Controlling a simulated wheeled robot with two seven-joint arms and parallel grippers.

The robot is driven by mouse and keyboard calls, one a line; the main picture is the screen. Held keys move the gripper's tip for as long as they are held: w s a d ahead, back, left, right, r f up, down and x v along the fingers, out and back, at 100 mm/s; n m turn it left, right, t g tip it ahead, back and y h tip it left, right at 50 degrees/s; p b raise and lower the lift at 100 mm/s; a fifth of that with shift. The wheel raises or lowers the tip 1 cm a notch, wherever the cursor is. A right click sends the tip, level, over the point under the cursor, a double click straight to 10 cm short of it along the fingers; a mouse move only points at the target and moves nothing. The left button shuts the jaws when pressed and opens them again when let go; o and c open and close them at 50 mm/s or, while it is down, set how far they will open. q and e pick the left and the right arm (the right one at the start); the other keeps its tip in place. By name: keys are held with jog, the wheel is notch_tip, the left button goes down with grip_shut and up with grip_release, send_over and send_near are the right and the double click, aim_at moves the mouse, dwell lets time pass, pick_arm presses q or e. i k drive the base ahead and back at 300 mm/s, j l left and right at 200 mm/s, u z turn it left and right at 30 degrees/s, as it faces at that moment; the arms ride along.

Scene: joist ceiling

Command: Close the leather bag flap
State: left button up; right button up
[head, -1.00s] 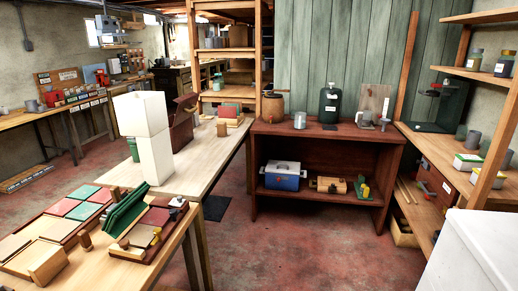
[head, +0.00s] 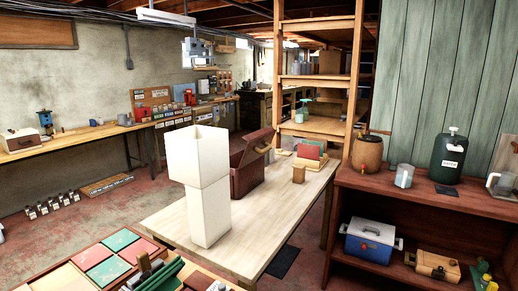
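The leather bag (head: 246,172) is a reddish-brown, box-shaped case on the light wooden table, right of and behind a tall white block shape. Its flap (head: 256,144) stands raised and tilted up, so the bag looks open. The white shape hides part of the bag's left side. Neither of my grippers shows in the head view, so I cannot see whether they are open or shut.
The tall white shape (head: 208,185) stands on the light table (head: 270,230). Small red, green and wooden blocks (head: 307,155) sit at its far end. A panel tray (head: 85,270) is in front. A dark red shelf unit (head: 430,205) stands right. Red floor shows at left.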

aim_at(260, 141)
jog(key=i+l+u, duration=0.4)
jog(key=i+l, duration=0.25)
jog(key=i+l+u, duration=0.2)
jog(key=i+l, duration=0.15)
jog(key=i+l+u, duration=0.2)
jog(key=l, duration=0.35)
jog(key=i+l+u, duration=0.2)
jog(key=i+l, duration=0.15)
jog(key=l, duration=0.15)
